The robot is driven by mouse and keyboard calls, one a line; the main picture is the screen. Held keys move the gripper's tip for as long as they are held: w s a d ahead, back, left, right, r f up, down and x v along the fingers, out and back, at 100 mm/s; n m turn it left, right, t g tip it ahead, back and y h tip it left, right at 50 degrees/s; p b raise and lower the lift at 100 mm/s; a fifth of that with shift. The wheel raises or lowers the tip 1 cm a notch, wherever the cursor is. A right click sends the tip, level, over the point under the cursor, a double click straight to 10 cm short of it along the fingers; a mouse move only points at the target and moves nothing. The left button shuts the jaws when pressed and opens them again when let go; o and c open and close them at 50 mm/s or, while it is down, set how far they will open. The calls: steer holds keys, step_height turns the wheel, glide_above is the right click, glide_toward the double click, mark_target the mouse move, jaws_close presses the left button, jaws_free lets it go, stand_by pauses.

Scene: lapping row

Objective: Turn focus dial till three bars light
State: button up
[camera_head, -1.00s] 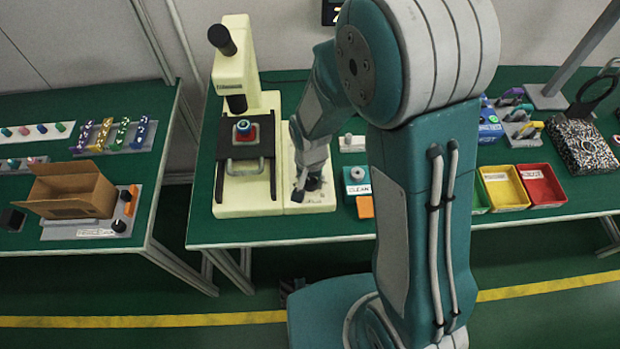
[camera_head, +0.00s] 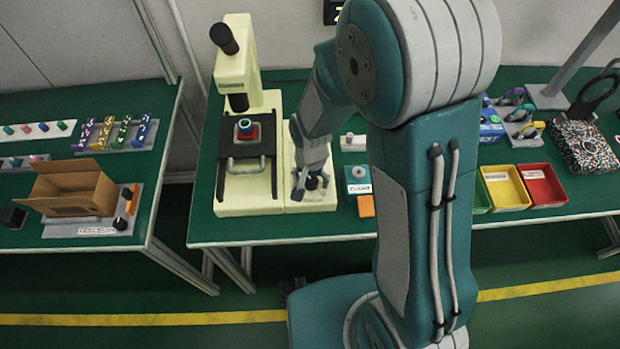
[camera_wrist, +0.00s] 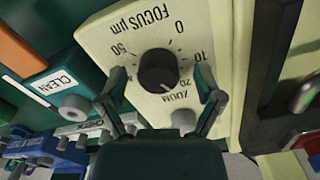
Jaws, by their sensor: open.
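The focus dial (camera_wrist: 158,70) is a round black knob on a cream panel (camera_wrist: 120,38) printed "FOCUS µm" with numbers around it, upside down in the wrist view. My gripper (camera_wrist: 160,92) is open, its two fingers on either side of the dial with visible gaps. In the head view my gripper (camera_head: 312,186) is over the cream base beside the microscope (camera_head: 238,75). A grey zoom knob (camera_wrist: 184,121) sits close to the dial. A dark display (camera_head: 332,12) is cut off at the top of the head view, so its bars cannot be read.
A dark stage (camera_head: 228,170) with a metal handle is left of the dial panel. A teal "CLEAN" block (camera_wrist: 50,88) and an orange pad (camera_wrist: 20,52) lie on the other side. Yellow (camera_head: 505,187) and red (camera_head: 542,184) trays stand farther right.

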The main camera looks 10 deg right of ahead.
mark_target(311, 180)
step_height(311, 180, up, 12)
stand_by(0.4)
steer(key=shift+a+f, duration=0.1)
steer(key=shift+f, duration=0.05)
steer(key=s+d+r+n+t, duration=0.2)
steer(key=s+d+r, duration=0.3)
steer(key=r, duration=0.3)
steer(key=s+d+r+n+t, duration=0.2)
steer(key=s+d+r+t, duration=0.1)
steer(key=s+d+r, duration=0.3)
steer(key=shift+s+r+t, duration=0.3)
steer(key=shift+s+r, duration=0.5)
steer(key=shift+r, duration=0.1)
stand_by(1.0)
